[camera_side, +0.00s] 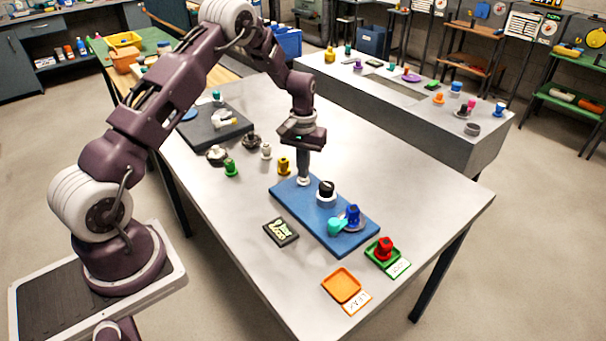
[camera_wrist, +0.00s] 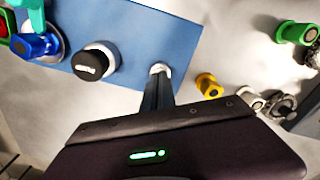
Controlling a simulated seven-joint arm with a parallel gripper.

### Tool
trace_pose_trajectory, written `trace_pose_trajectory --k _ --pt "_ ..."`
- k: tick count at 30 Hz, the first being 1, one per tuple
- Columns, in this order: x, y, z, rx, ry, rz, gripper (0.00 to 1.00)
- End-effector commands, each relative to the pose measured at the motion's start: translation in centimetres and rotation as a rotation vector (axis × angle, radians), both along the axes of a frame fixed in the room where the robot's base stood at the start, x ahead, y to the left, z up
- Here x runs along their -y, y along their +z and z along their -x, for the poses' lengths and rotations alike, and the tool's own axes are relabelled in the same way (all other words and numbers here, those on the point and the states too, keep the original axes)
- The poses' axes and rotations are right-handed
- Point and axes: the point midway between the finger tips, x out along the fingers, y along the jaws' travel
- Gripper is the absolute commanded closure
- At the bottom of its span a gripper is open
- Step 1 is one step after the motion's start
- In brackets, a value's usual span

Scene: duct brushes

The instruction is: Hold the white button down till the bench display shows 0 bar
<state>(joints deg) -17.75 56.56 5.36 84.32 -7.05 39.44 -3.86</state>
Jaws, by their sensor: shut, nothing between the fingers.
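The white button (camera_side: 303,182) sits at the far left end of the blue board (camera_side: 290,201). It also shows in the wrist view (camera_wrist: 159,67), partly covered by my fingers. My gripper (camera_side: 303,176) is shut and points down with its fingertips at the button's top. They look to be touching it; how far the button is pressed I cannot tell. A small dark panel with pale markings (camera_side: 281,232), perhaps the bench display, lies on the table left of the board. Its reading is too small to make out.
The board also carries a black knob on a white base (camera_side: 326,189), a blue knob (camera_side: 353,214) and a cyan part (camera_side: 336,227). Yellow (camera_side: 284,166) and green (camera_side: 231,167) pieces stand left of it. A green tray with a red piece (camera_side: 383,251) and an orange tray (camera_side: 342,286) lie in front.

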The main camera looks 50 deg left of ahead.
Motion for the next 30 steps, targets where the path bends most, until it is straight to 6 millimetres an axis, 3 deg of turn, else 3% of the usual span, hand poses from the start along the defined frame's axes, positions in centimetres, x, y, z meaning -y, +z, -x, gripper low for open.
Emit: trace_pose_trajectory --k 5,24,30 --pt "0.0 0.2 0.0 0.000 0.000 0.000 1.00" --pt "0.0 6.7 0.0 0.002 0.000 -0.001 1.00" --pt "0.0 7.0 0.0 -0.001 0.000 0.000 1.00"
